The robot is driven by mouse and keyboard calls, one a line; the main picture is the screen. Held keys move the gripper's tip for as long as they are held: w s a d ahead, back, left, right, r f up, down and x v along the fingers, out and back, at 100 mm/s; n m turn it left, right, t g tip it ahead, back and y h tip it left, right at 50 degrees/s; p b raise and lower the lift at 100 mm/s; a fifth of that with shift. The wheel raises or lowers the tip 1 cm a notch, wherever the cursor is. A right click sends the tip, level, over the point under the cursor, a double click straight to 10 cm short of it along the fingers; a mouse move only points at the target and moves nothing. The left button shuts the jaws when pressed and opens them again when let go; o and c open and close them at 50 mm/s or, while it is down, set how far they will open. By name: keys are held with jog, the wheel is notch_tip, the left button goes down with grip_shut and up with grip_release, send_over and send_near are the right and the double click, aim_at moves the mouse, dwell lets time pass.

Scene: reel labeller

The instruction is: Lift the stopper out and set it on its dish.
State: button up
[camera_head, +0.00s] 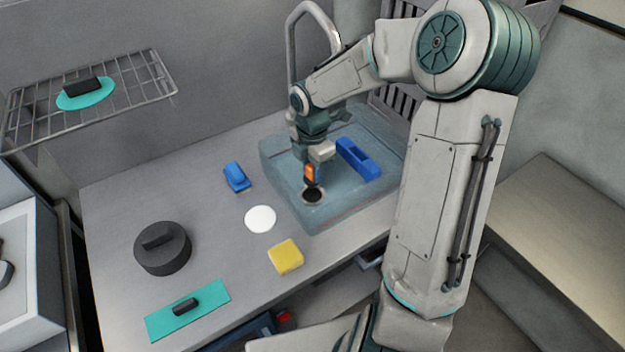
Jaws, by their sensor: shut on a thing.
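My gripper (311,178) points down over the pale blue block at the right of the counter. It is shut on the stopper, of which a small orange part (309,172) shows at the jaws. I cannot tell whether the stopper's lower end is still inside the opening. A white round dish (261,218) lies flat on the counter, left of the block, with nothing on it.
A blue piece (237,177) and a yellow block (285,257) lie near the dish. A blue slotted piece (357,158) is on the block. A dark round lidded thing (162,248) and a teal plate (188,310) are at left. A wire rack (130,95) hangs above.

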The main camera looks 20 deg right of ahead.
notch_tip(320, 180, up, 5)
jog(key=shift+f+p, duration=0.2)
jog(key=shift+p, duration=0.2)
notch_tip(320, 180, up, 6)
jog(key=p, duration=0.6)
jog(key=shift+r, duration=0.15)
